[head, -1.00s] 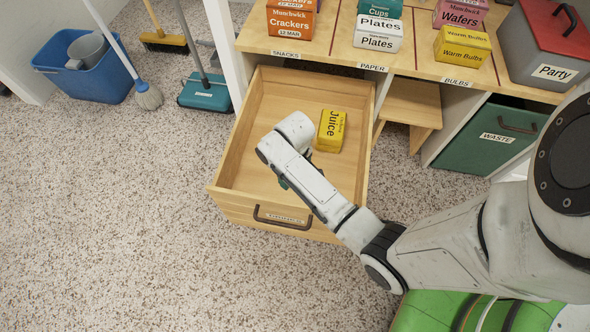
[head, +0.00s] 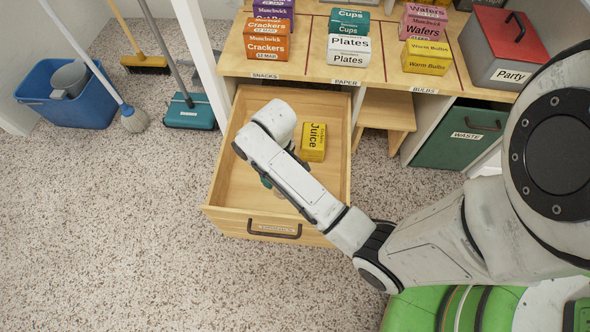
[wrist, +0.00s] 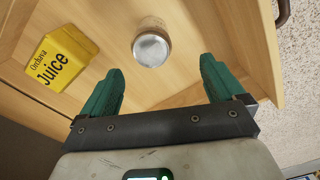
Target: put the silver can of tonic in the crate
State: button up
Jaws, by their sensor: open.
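The silver can (wrist: 152,48) stands in the open wooden drawer in the wrist view, its round metal top facing my camera. In the head view a little of my gripper's green shows beneath my wrist, over the drawer (head: 225,185). No crate can be made out in these views.
A yellow juice box (head: 313,142) lies in the drawer near the can; it also shows in the wrist view (wrist: 62,58). A blue bucket (head: 65,100) stands left. Open floor lies in front.

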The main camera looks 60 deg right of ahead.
jog(key=shift+n+t+y, duration=0.3)
jog(key=s+a+r, duration=0.1)
jog(key=s+a, duration=0.1)
jog(key=a, duration=0.1)
jog(key=s+a+r, duration=0.1)
jog(key=s+a, duration=0.2)
jog(key=s+a+r, duration=0.1)
jog(key=s+a, duration=0.2)
jog(key=shift+s+a, duration=0.1)
jog(key=shift+a, duration=0.3)
jog(key=shift+h, duration=0.5)
jog(key=s+r, duration=0.1)
jog(key=s+d+r, duration=0.1)
jog(key=s, duration=0.1)
jog(key=s+d+r, duration=0.1)
jog(key=shift+s+d, duration=0.1)
jog(key=shift+s, duration=0.3)
jog(key=shift+s+d+r, duration=0.15)
jog(key=shift+d, duration=0.05)
jog(key=shift+c, duration=0.3)
